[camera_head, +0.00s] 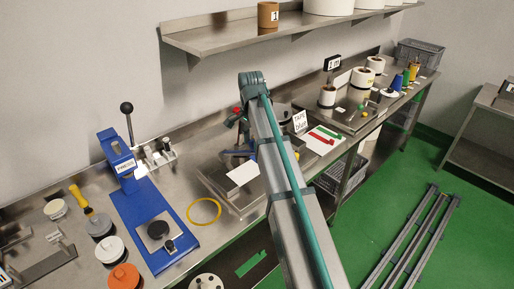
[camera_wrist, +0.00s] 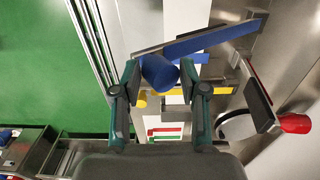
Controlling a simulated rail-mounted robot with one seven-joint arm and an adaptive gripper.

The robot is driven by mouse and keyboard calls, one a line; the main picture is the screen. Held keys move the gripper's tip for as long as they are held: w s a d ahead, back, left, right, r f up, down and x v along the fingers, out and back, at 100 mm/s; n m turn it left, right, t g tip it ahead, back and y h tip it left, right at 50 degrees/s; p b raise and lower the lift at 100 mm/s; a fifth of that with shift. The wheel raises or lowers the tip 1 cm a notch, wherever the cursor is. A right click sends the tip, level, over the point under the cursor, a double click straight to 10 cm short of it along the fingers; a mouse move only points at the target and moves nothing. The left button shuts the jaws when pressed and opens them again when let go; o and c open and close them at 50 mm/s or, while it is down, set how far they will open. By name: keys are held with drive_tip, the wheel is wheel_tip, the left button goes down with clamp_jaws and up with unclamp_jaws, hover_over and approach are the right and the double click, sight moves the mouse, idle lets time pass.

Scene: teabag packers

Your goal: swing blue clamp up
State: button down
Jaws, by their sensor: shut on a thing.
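The blue clamp (camera_wrist: 210,41) shows in the wrist view as a long flat blue bar with a thick round blue knob (camera_wrist: 160,72) at its near end. My gripper (camera_wrist: 160,80) has its two dark green fingers on either side of this knob and is shut on it. The bar runs from the knob to the upper right, over a metal fixture. In the head view a small blue part (camera_head: 237,158) shows beside my arm, which hides most of the fixture and the gripper.
A yellow bar (camera_wrist: 175,92) lies beyond the knob, and a red-tipped handle (camera_wrist: 294,123) is at the right. In the head view, a blue press (camera_head: 143,215) and a yellow ring (camera_head: 204,211) are left of my arm. Green floor (camera_head: 405,180) lies right of the bench.

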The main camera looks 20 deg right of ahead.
drive_tip(key=shift+w+a+r, duration=0.1)
drive_tip(key=shift+w+a, duration=0.25)
drive_tip(key=shift+w, duration=0.25)
drive_tip(key=c, duration=0.9)
unclamp_jaws()
drive_tip(key=shift+c, duration=0.2)
drive_tip(key=shift+o, duration=0.6)
drive_tip(key=shift+w+a+f, duration=0.15)
drive_tip(key=shift+w+f, duration=0.1)
drive_tip(key=shift+f, duration=0.05)
drive_tip(key=shift+s+r, duration=0.1)
drive_tip(key=shift+s, duration=0.05)
wheel_tip(320, 180, up, 12)
drive_tip(key=shift+s+d, duration=0.15)
drive_tip(key=shift+d, duration=0.05)
